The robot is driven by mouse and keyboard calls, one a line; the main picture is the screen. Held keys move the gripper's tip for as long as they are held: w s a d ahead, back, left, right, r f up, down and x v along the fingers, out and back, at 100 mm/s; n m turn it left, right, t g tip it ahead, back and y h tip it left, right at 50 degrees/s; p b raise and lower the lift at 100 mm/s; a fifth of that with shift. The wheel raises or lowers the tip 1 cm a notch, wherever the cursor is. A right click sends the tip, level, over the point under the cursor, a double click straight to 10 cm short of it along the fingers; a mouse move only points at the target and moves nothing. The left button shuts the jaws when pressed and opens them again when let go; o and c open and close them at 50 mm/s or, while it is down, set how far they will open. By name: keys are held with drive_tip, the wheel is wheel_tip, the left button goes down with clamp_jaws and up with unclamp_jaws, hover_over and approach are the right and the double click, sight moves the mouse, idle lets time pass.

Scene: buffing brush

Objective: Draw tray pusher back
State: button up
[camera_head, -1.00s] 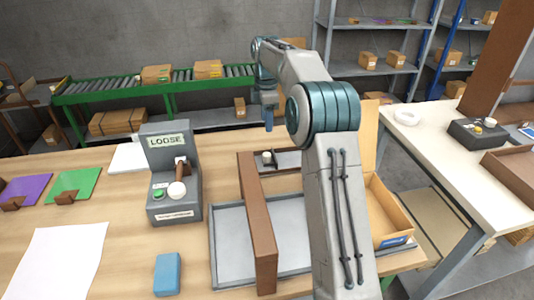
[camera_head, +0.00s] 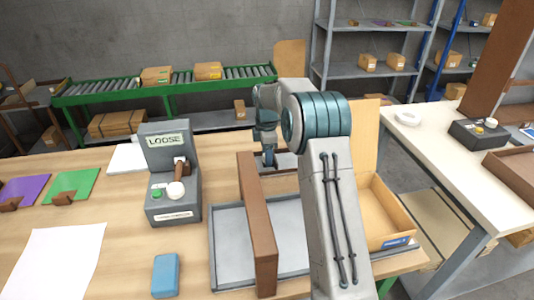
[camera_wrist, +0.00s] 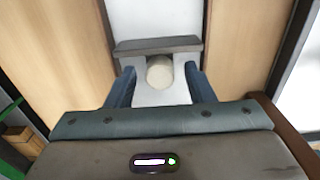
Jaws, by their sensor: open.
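In the wrist view the tray pusher shows as a dark grey bar (camera_wrist: 157,46) with a pale round knob (camera_wrist: 159,73) in front of it, over a light grey track. The knob lies between the fingertips of my gripper (camera_wrist: 160,80), with a gap visible on each side. My gripper is open. In the head view my gripper (camera_head: 269,160) points down at the track (camera_head: 287,160) behind a tall brown board (camera_head: 260,225), and it hides the knob. The grey tray (camera_head: 230,240) lies in front, crossed by the board.
A control box (camera_head: 168,170) marked LOOSE stands left of the tray. A blue block (camera_head: 166,275) and white paper (camera_head: 55,255) lie in front of it. An open cardboard box (camera_head: 385,212) stands right. The brown board rises close beside my gripper.

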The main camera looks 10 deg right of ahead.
clamp_jaws()
drive_tip(key=a+p, duration=0.1)
drive_tip(key=a, duration=0.4)
unclamp_jaws()
wheel_tip(320, 180, up, 14)
drive_tip(key=p, duration=0.1)
idle(0.5)
